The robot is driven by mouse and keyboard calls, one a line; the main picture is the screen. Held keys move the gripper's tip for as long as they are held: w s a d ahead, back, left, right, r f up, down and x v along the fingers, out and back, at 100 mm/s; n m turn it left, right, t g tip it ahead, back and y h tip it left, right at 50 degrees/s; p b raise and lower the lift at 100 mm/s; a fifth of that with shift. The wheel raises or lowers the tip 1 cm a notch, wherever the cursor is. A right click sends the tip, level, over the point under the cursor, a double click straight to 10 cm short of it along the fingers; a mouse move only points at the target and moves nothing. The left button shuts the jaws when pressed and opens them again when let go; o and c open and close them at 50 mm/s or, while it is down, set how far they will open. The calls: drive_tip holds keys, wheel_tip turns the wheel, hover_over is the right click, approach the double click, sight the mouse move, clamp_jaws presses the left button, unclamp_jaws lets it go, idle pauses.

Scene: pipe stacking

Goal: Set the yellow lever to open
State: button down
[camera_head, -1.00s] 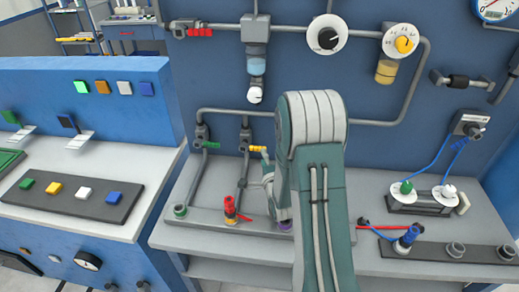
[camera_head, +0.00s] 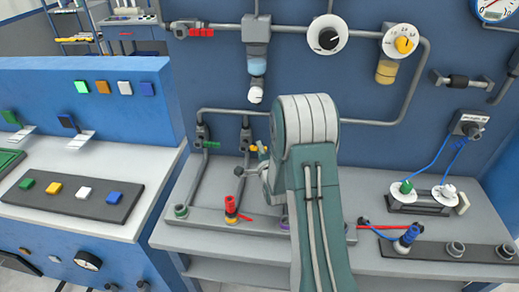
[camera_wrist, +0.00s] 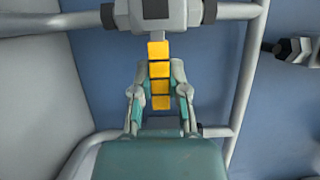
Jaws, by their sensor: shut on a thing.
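The yellow lever (camera_head: 253,148) sits on a valve (camera_head: 245,137) on the wall pipe in the head view, mostly hidden behind my gripper and arm. In the wrist view, the segmented yellow lever (camera_wrist: 159,72) runs from the grey valve body (camera_wrist: 158,14) down toward my palm. My gripper (camera_wrist: 158,68) has one finger on each side of the lever and is shut on it. In the head view, my gripper (camera_head: 252,162) is at the lever, just left of my arm.
A similar valve (camera_head: 203,131) stands close on the left. A red fitting (camera_head: 231,208) rises from the bench below. Grey pipe (camera_head: 380,122) frames the blue wall panel. Gauges and dials are above, and a blue-wired device (camera_head: 418,203) stands right.

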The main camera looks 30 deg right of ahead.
sight(254, 147)
drive_tip(key=n, duration=0.1)
drive_tip(key=r+n+g, duration=0.1)
drive_tip(key=r+n, duration=0.1)
drive_tip(key=n, duration=0.1)
drive_tip(key=shift+w+a+g, duration=0.1)
drive_tip(key=shift+a+g, duration=0.15)
drive_tip(key=shift+g, duration=0.15)
drive_tip(key=n, duration=0.1)
drive_tip(key=a+r+n+g, duration=0.1)
drive_tip(key=n, duration=0.1)
drive_tip(key=shift+w+r+g+h, duration=0.3)
drive_tip(key=shift+w, duration=0.05)
drive_tip(key=a+n+g, duration=0.1)
drive_tip(key=n, duration=0.1)
drive_tip(key=w+r+n+g+h, duration=0.1)
drive_tip(key=n, duration=0.1)
drive_tip(key=shift+a+h, duration=0.3)
drive_tip(key=shift+a, duration=0.05)
drive_tip(key=shift+w+a+r+n+g+h, duration=0.1)
drive_tip(key=shift+w+a+n+g+h, duration=0.25)
drive_tip(key=shift+n, duration=0.3)
drive_tip(key=shift+w+a+n+g+h, duration=0.15)
drive_tip(key=shift+a+n+h, duration=0.25)
drive_tip(key=shift+n, duration=0.25)
drive_tip(key=c, duration=0.6)
unclamp_jaws()
drive_tip(key=shift+w, duration=0.1)
drive_tip(key=shift+r, duration=0.1)
